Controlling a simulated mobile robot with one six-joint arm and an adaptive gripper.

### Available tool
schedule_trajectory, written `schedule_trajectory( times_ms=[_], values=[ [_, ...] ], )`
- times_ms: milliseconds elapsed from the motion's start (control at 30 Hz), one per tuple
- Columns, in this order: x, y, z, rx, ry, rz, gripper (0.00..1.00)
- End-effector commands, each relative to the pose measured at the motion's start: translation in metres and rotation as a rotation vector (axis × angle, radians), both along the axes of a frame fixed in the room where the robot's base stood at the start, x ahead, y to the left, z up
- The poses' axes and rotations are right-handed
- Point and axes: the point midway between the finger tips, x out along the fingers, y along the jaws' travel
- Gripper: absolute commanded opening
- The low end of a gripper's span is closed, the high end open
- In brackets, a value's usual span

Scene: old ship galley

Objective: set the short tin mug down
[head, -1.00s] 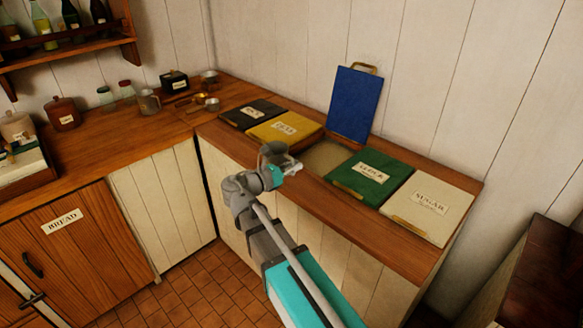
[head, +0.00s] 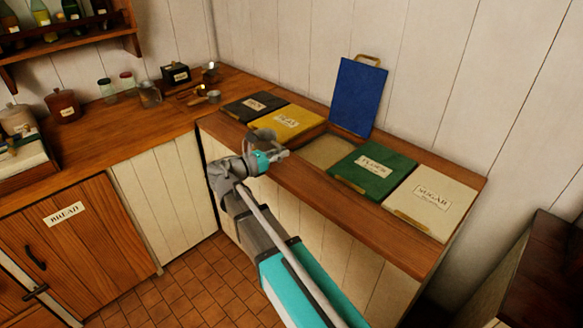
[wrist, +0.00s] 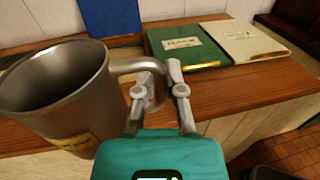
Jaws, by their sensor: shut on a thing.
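A grey metal mug (wrist: 62,88) with a yellowish label fills the left of the wrist view. The label cannot be read. Its open mouth faces up and looks empty as far as I can see inside. My gripper (wrist: 160,90) is shut on the mug's handle, at the mug's right side. In the head view my gripper (head: 276,156) is over the front part of the bin counter, by the yellow lid. The mug (head: 262,135) shows small there, partly hidden by my wrist. I cannot tell how far its base is above the wood.
The counter (head: 420,245) holds a black lid (head: 254,107), yellow lid (head: 287,123), open bin (head: 328,153), green lid (head: 372,172) and white sugar lid (head: 422,202). A blue lid (head: 358,97) stands upright behind. The left counter (head: 120,135) has clear wood in front of jars and scoops.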

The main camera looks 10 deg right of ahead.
Motion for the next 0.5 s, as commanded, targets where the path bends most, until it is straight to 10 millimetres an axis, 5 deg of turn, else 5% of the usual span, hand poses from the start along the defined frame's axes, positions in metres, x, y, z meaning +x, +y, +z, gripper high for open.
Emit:
schedule_trajectory(
  times_ms=[500],
  values=[
    [0.0069,0.0,-0.0037,0.0,-0.001,-0.007,0.0]
  ],
)
